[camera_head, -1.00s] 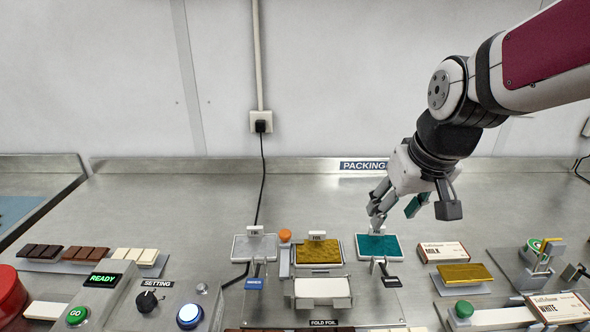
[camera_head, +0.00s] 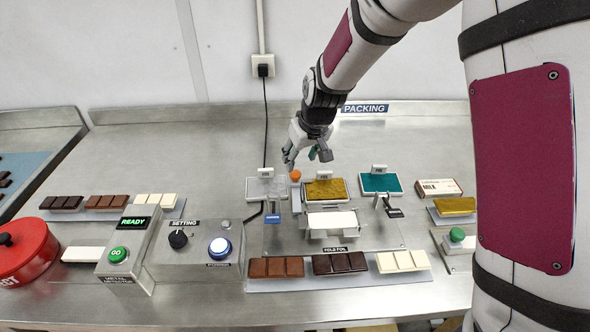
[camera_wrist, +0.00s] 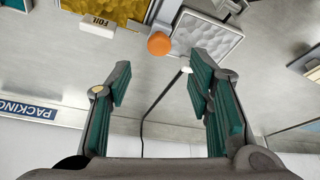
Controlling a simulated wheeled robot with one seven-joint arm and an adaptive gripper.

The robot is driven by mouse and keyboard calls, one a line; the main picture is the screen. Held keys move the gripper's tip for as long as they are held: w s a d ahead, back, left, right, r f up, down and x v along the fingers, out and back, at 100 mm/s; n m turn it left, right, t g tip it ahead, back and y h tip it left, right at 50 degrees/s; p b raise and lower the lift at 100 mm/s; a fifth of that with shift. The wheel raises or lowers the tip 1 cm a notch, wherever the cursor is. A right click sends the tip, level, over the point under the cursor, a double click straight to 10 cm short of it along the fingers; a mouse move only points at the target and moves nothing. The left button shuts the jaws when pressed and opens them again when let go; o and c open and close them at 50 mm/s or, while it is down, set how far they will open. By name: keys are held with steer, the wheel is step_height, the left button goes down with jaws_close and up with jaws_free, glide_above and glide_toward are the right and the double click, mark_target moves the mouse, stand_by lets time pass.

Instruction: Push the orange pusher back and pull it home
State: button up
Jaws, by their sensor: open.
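The orange pusher (camera_head: 295,175) is a small round knob at the back left corner of the gold foil tray (camera_head: 326,197). In the wrist view the orange knob (camera_wrist: 159,44) lies ahead of the fingers, near the gap between them, apart from both. My gripper (camera_head: 307,160) is open and empty, above the bench just behind the knob. Its teal-padded fingers show wide apart in the wrist view (camera_wrist: 163,85). The pusher's lower part is mostly hidden in the head view.
A silver foil tray (camera_head: 267,198) stands left of the knob and a teal foil tray (camera_head: 381,195) to the right. A black cable (camera_head: 266,130) runs down the wall onto the bench behind the knob. The fold plate (camera_head: 331,221) is in front. The bench behind the trays is mostly clear.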

mark_target(296, 173)
steer(key=x, duration=0.7)
steer(key=shift+w+f, duration=0.15)
steer(key=shift+f, duration=0.2)
jaws_close()
